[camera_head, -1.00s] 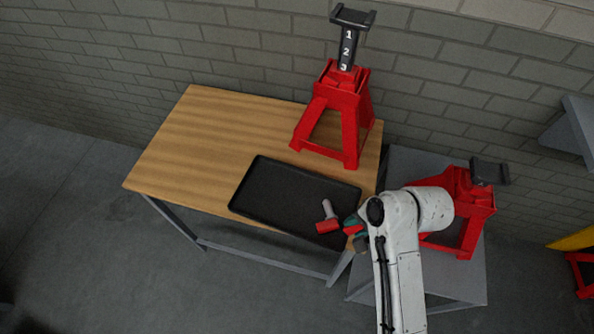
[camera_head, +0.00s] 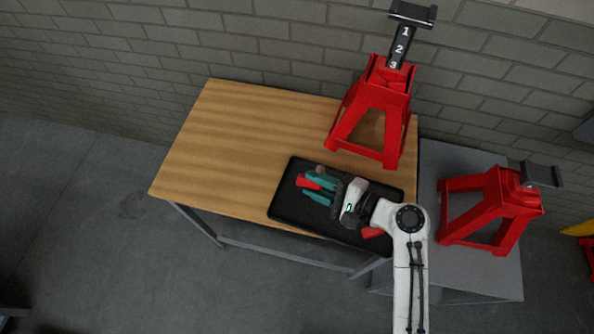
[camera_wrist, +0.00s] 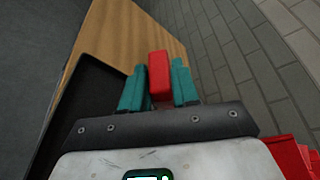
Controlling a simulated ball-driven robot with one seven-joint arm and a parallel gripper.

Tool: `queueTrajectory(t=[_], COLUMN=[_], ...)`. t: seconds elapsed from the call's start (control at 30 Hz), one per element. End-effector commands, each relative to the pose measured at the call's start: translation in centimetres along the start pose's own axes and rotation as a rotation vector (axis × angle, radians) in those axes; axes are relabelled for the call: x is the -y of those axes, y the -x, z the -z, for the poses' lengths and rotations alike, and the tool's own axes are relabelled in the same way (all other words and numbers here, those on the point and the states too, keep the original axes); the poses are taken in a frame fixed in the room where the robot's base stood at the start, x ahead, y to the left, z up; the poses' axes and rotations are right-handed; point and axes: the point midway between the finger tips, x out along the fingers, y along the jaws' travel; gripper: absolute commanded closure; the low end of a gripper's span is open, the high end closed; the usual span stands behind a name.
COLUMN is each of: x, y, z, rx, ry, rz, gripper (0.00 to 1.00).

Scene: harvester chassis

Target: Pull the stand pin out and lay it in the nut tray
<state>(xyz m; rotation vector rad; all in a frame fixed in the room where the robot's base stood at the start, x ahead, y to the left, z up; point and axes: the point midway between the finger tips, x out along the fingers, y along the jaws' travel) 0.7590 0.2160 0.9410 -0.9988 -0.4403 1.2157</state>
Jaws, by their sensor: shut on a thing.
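The pin's red grip (camera_head: 304,182) is between the teal fingers of my gripper (camera_head: 316,186), which is shut on it. The short grey end of the pin shows just above the fingers in the head view. In the wrist view the red grip (camera_wrist: 160,75) sits between the two fingers (camera_wrist: 158,88). The black nut tray (camera_head: 288,206) lies on the wooden table, and my gripper and the pin appear over its left part. Whether the pin touches the tray floor I cannot tell. A red stand (camera_head: 376,112) with a raised, numbered column stands behind the tray.
The wooden table (camera_head: 235,150) is bare left of the tray. A second red stand (camera_head: 487,208), its top low, sits on the grey bench (camera_head: 440,270) at the right. A brick wall (camera_head: 150,70) closes the back.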

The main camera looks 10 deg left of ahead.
Motion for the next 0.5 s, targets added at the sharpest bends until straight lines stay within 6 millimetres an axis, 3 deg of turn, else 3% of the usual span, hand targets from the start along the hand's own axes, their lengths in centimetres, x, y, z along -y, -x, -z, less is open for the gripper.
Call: queueTrajectory(t=[0.27,0.5], x=[-1.0,-3.2], y=[-0.3,-0.8], z=[0.7,2.1], rx=[0.005,0.005], ry=[0.001,0.001], rz=[0.008,0.007], gripper=[1.00,1.00])
